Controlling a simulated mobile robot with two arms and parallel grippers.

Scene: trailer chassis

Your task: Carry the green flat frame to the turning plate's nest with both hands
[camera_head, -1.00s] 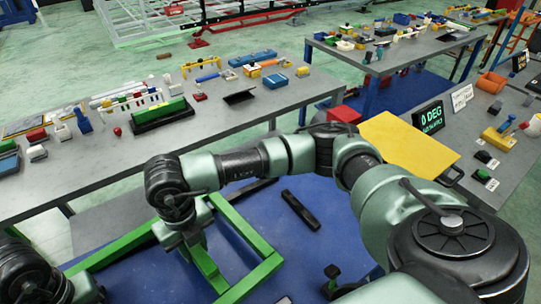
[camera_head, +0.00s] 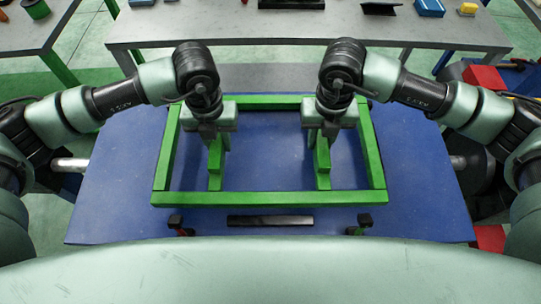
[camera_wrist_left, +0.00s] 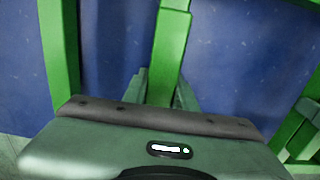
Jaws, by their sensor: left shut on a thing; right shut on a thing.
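The green flat frame (camera_head: 270,198) is a rectangle with two short inner bars. It is over the blue plate (camera_head: 420,205), level to the eye; whether it touches the plate cannot be told. My left gripper (camera_head: 213,140) is shut on the left inner bar, and my right gripper (camera_head: 324,137) is shut on the right inner bar. In the left wrist view the green bar (camera_wrist_left: 171,45) runs into my left gripper (camera_wrist_left: 160,90); the fingertips are mostly hidden. The arms hide part of the frame's far side.
A black bar (camera_head: 270,221) lies on the plate in front of the frame, between two small black-topped posts (camera_head: 175,222) and (camera_head: 361,222). A grey workbench (camera_head: 300,27) stands behind the plate. A red box (camera_head: 484,78) is at the right.

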